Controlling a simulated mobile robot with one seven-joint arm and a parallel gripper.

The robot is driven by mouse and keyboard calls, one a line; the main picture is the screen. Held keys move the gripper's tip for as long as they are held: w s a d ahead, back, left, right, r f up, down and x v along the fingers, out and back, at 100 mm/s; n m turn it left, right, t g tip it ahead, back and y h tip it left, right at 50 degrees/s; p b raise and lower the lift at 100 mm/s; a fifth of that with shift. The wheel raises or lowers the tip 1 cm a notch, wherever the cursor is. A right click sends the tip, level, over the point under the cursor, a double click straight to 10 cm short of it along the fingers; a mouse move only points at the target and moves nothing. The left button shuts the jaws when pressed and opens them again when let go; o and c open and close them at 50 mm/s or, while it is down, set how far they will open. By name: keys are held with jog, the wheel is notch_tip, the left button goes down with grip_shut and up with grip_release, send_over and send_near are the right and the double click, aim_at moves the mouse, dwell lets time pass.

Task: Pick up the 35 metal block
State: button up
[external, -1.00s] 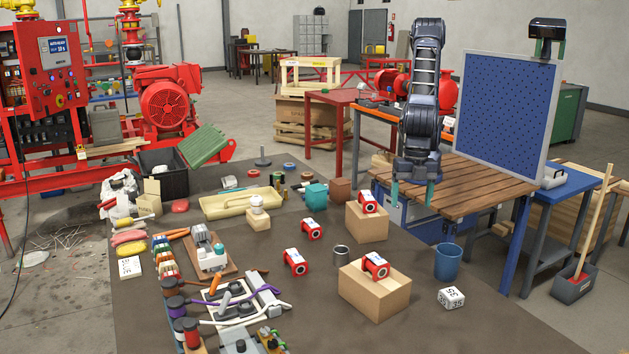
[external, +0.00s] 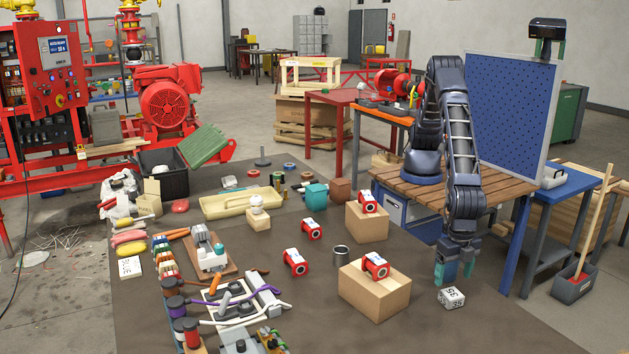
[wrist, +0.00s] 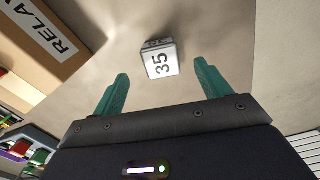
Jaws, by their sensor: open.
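The 35 metal block (external: 451,298) is a small pale block with dark "35" markings, lying on the brown table top near its right edge. It also shows in the wrist view (wrist: 161,61), beyond the fingertips and roughly between them. My gripper (external: 455,276) points down just above the block, with teal fingers. In the wrist view my gripper (wrist: 162,78) is open, with its two fingers spread apart and nothing between them.
A cardboard box (external: 375,293) with a red and white part (external: 375,265) on it stands left of the block. A metal cup (external: 341,256) stands farther back. The blue cup seen earlier is hidden behind my gripper. Bare table (external: 480,335) lies in front of the block.

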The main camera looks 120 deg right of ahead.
aim_at(451, 291)
jog(key=shift+a+f, duration=0.1)
jog(key=shift+f, duration=3.2)
jog(key=c, duration=1.2)
